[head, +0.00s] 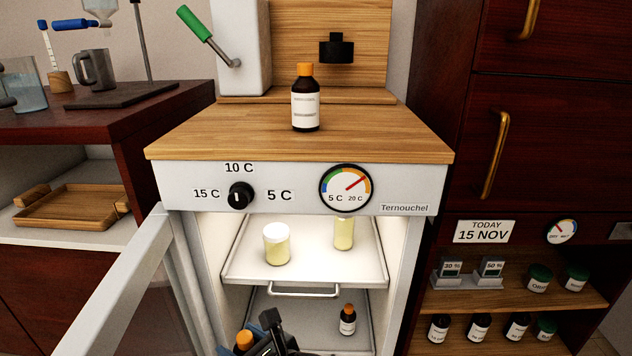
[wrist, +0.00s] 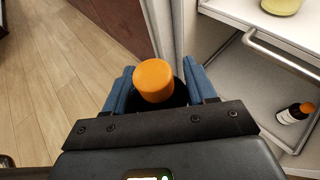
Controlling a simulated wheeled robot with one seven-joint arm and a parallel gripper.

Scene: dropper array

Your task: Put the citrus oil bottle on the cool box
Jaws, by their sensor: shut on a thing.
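The cool box (head: 250,134) has a white body, a wooden top and an open glass door (head: 165,270). My gripper (head: 252,342) is at the bottom of the head view, low in front of the cool box's opening. It is shut on a bottle with an orange cap (wrist: 154,82); the cap (head: 244,340) also shows in the head view. The held bottle's label is hidden. A similar dark bottle with an orange cap (head: 305,110) stands upright on the wooden top. Another orange-capped bottle (head: 347,321) stands on the lower shelf inside. I cannot read their labels.
The upper shelf (head: 290,267) holds two pale yellow jars (head: 277,245). The lower shelf (wrist: 260,83) has a front rail above it in the wrist view. The wooden top has free room left and right of its bottle. A side rack (head: 510,300) holds several bottles.

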